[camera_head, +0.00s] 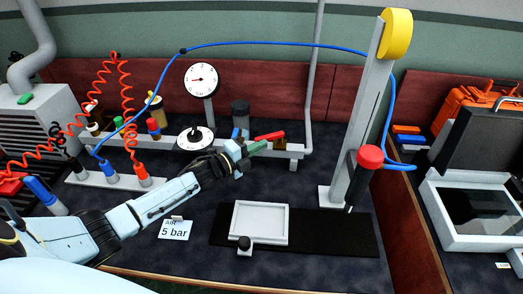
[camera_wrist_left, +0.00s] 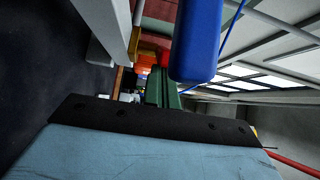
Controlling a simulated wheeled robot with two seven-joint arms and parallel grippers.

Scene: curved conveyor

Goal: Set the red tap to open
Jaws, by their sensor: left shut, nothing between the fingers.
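The red tap (camera_head: 270,136) is a red lever on a brass body, mounted on the right part of the grey pipe rail. The lever lies roughly along the rail, slightly tilted. My left gripper (camera_head: 260,146) has green fingers and is shut and empty. In the head view its tips are just below and in front of the red lever; whether they touch it I cannot tell. In the left wrist view the green fingers (camera_wrist_left: 161,88) point toward a red part (camera_wrist_left: 148,58), partly hidden by a blue cylinder (camera_wrist_left: 198,40). My right gripper is not in view.
A blue handle (camera_head: 237,133) stands on the rail close to my left gripper. A round gauge (camera_head: 201,79) and a black dial (camera_head: 195,137) are to the left. A grey tray (camera_head: 260,222) and a post with a red knob (camera_head: 370,156) stand in front and right.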

